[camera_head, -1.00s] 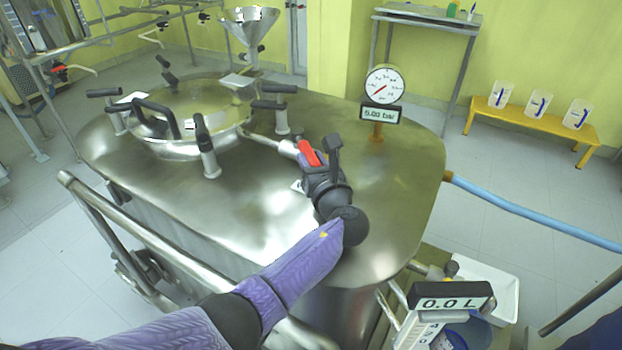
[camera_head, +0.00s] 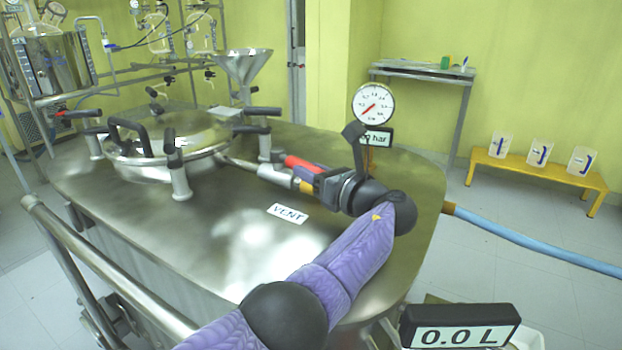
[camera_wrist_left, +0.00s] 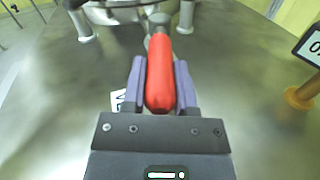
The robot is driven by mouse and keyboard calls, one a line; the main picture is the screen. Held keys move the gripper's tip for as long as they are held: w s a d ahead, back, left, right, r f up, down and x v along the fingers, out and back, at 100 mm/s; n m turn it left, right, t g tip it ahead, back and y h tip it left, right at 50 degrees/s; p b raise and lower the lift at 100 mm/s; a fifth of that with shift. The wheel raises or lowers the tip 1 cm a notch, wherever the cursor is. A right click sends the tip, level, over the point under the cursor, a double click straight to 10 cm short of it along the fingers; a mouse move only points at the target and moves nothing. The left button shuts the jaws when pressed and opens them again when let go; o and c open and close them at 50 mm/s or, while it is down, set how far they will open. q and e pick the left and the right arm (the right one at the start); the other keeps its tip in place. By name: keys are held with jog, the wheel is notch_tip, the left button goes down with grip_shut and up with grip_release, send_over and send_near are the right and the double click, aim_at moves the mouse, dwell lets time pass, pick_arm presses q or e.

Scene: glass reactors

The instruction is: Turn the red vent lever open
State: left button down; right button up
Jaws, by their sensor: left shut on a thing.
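The red vent lever (camera_head: 301,162) sits on the metal vent pipe (camera_head: 272,173) on top of the steel reactor. In the head view it lies roughly along the pipe and points right, toward my gripper. My left gripper (camera_head: 308,176) reaches it from the right and is shut on it. In the left wrist view the red handle (camera_wrist_left: 160,75) lies lengthwise between the two purple fingers (camera_wrist_left: 160,90), one on each side. The valve body under the handle is partly hidden. A white VENT label (camera_head: 288,213) lies on the lid in front of it. My right gripper is not in view.
A pressure gauge (camera_head: 374,104) stands behind my left wrist, its display partly covered by the gripper. The round hatch (camera_head: 205,135) with black-handled clamps is to the left. A funnel (camera_head: 248,66) stands behind. A 0.0 L display (camera_head: 460,326) is at front right.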

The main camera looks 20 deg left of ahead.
pick_arm(q)
jog(key=shift+c, duration=2)
grip_release()
jog(key=shift+r, duration=0.25)
notch_tip(320, 180, up, 9)
jog(key=p, duration=0.4)
jog(key=shift+p, duration=0.3)
jog(key=shift+r, duration=0.3)
